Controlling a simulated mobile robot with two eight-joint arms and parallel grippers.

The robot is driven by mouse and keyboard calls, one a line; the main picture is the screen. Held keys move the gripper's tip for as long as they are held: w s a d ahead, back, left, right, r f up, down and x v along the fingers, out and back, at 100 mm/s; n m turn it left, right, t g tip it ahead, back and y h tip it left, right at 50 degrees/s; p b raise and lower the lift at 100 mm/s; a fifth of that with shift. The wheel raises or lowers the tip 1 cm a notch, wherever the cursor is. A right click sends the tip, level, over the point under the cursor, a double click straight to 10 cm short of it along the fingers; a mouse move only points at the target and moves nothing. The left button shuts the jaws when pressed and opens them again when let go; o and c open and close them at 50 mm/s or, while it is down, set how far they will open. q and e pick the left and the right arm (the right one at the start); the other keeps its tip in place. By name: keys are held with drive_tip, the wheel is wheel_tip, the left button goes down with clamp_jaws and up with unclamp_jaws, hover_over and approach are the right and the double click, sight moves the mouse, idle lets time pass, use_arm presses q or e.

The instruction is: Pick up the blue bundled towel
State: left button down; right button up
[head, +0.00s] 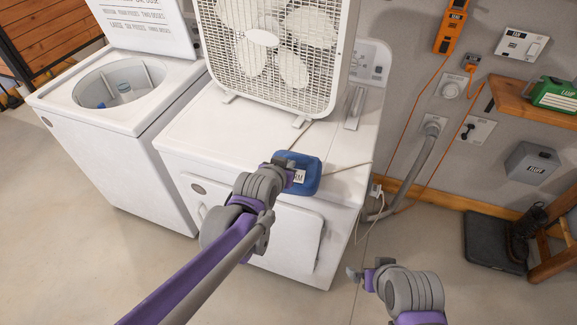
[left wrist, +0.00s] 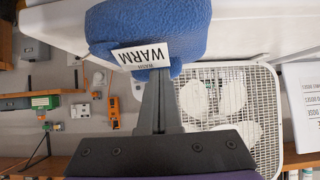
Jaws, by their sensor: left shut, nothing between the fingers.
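The blue bundled towel (head: 307,182), with a white tag, sits near the front right edge of the white dryer top. In the left wrist view the towel (left wrist: 150,25) fills the top middle, and its tag reads "WASH WARM". My left gripper (head: 284,165) is at the towel's left side in the head view. Its closed fingers (left wrist: 157,100) point at the towel's tagged side with nothing between them; I cannot tell whether they touch it. My right gripper (head: 358,273) is low, over the floor right of the dryer; its jaw opening is not clear.
A white box fan (head: 262,38) stands on the dryer (head: 190,130) behind the towel. An open washer (head: 110,140) is at left. A cord and a grey hose (head: 425,165) run along the right wall. Floor in front is clear.

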use_arm(q)
drive_tip(key=shift+s+f, duration=0.2)
drive_tip(key=shift+f, duration=0.1)
use_arm(e)
drive_tip(key=shift+w, duration=0.1)
use_arm(q)
drive_tip(key=shift+s+a+f+t+h+b, duration=0.2)
drive_tip(key=shift+s+t+b, duration=0.25)
drive_tip(key=shift+s, duration=0.15)
drive_tip(key=shift+s+a+f+t+h+b, duration=0.1)
drive_tip(key=shift+s+a+f+t+b, duration=0.1)
drive_tip(key=shift+s+t+b, duration=0.3)
drive_tip(key=s, duration=0.2)
drive_tip(key=shift+s+a, duration=0.35)
drive_tip(key=shift+a, duration=0.05)
use_arm(e)
drive_tip(key=shift+s+f, duration=0.2)
drive_tip(key=shift+f, duration=0.4)
drive_tip(key=shift+s+f, duration=0.15)
drive_tip(key=shift+f, duration=0.45)
drive_tip(key=w+a+m+g+y, duration=0.1)
drive_tip(key=w+a+m+y, duration=0.7)
drive_tip(key=w+a+m, duration=0.15)
drive_tip(key=w+d+r+m+t+y, duration=0.1)
drive_tip(key=w+d+r+m+y, duration=0.2)
drive_tip(key=w+y, duration=0.4)
drive_tip(key=shift+w+r+m+t+y, duration=0.3)
drive_tip(key=shift+r+m+y, duration=0.3)
drive_tip(key=shift+m+y, duration=0.55)
